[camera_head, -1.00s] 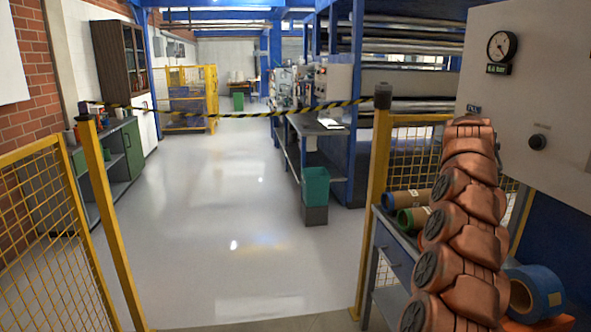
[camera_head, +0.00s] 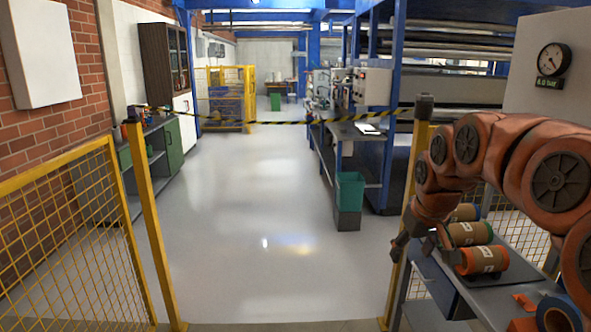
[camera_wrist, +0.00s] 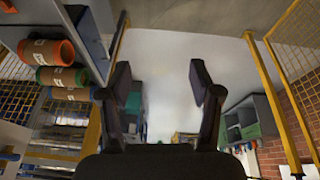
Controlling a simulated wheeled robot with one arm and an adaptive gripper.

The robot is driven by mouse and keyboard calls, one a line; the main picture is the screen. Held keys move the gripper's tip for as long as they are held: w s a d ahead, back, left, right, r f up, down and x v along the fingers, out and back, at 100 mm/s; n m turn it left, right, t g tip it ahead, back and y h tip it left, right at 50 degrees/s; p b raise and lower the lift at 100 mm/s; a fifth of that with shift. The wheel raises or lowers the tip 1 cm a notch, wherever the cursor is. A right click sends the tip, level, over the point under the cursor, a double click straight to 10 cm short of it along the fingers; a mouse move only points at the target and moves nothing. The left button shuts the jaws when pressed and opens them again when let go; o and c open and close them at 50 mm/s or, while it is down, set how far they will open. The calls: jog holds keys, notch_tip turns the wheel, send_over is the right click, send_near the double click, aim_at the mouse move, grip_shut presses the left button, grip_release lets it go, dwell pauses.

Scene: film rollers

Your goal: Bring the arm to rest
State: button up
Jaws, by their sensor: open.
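My arm, orange with dark round joint caps, reaches in from the right edge in the head view and bends down at its end. My gripper (camera_head: 418,240) hangs beside the left end of the grey table (camera_head: 515,298), close to the right yellow post. In the wrist view my gripper (camera_wrist: 163,85) shows two dark fingers spread wide apart, open, with nothing between them. Brown rolls with coloured ends, such as the orange-ended roll (camera_head: 482,260) and the green-ended roll (camera_head: 468,232), lie on the table just right of the gripper.
A black-and-yellow barrier (camera_head: 265,121) spans between the left yellow post (camera_head: 146,215) and the right yellow post (camera_head: 405,215). Yellow mesh fence (camera_head: 70,230) stands at left. A teal bin (camera_head: 349,192) stands beyond the barrier. The grey floor in the middle is clear.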

jog(key=s+a+f+g, duration=0.2)
jog(key=s+f, duration=0.1)
jog(key=s, duration=0.8)
jog(key=s+a+f+m+g+p, duration=0.1)
jog(key=s+f, duration=0.3)
jog(key=s, duration=0.8)
jog(key=s+a+f+g+p, duration=0.1)
jog(key=s+a+f+g, duration=0.1)
jog(key=s, duration=0.9)
jog(key=shift+s+a+f+m+g, duration=0.3)
jog(key=shift+a+f+m, duration=0.1)
jog(key=shift+a+f, duration=0.25)
jog(key=shift+d, duration=0.1)
